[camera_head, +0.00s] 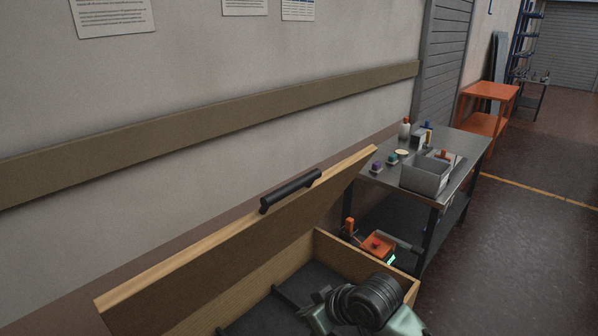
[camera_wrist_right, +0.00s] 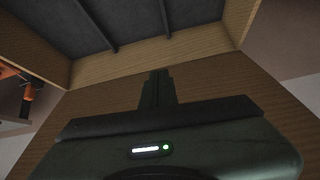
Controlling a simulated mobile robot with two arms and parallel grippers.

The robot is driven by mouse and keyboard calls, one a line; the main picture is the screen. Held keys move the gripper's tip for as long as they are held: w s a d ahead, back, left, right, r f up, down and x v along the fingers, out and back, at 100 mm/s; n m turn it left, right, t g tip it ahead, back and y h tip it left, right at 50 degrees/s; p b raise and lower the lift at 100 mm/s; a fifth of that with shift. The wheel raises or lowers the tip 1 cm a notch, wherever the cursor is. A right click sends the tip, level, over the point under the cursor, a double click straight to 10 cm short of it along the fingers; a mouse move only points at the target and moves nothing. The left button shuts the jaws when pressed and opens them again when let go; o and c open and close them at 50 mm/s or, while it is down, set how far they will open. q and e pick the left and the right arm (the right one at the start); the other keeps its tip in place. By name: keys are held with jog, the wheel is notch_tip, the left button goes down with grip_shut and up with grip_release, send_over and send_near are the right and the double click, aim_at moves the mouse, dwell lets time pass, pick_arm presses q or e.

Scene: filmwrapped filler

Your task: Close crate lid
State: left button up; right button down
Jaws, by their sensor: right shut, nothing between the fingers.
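The wooden crate (camera_head: 345,262) stands at the bottom of the head view, with a dark ribbed floor inside. Its lid (camera_head: 240,250) is open and tilted up along the wall side, with a black bar handle (camera_head: 290,190) near its upper edge. My right arm reaches over the crate's near side in the head view, and its wrist hides part of the crate. My right gripper (camera_wrist_right: 156,76) is shut and empty in the right wrist view, in front of a wooden panel. The ribbed crate floor (camera_wrist_right: 130,18) shows beyond it. I cannot tell whether the fingers touch wood. My left gripper is out of view.
A metal table (camera_head: 462,146) with a grey bin (camera_head: 425,178) and small items stands beyond the crate. An orange device (camera_head: 378,244) sits just past the crate's far end. A wall with a wooden rail (camera_head: 200,138) runs behind the lid. Open floor lies to the right.

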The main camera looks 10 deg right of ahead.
jog(key=w+d+r+n+t+y, duration=0.1)
jog(key=w+r, duration=0.4)
jog(key=r, duration=0.3)
jog(key=w+d+r+t, duration=0.1)
jog(key=w+r, duration=0.4)
jog(key=r, duration=0.2)
notch_tip(320, 180, up, 18)
jog(key=t+y, duration=0.1)
jog(key=y, duration=0.1)
send_over(299, 179)
jog(key=s+d, duration=0.3)
jog(key=s, duration=0.1)
jog(key=p+x, duration=0.5)
jog(key=x, duration=0.4)
jog(key=shift+w+f, duration=0.1)
jog(key=shift+w, duration=0.15)
jog(key=shift+s+d+f+p, duration=0.3)
jog(key=shift+s+d+f, duration=0.1)
jog(key=shift+s+f, duration=0.2)
jog(key=shift+s+d+f+p, duration=0.3)
jog(key=shift+s+d+f, duration=0.1)
jog(key=shift+s+f, duration=0.15)
jog(key=shift+s+d+f, duration=0.15)
jog(key=shift+s+d, duration=0.05)
jog(key=shift+s, duration=0.1)
jog(key=shift+w+a, duration=0.15)
jog(key=shift+a, duration=0.05)
jog(key=shift+f, duration=0.15)
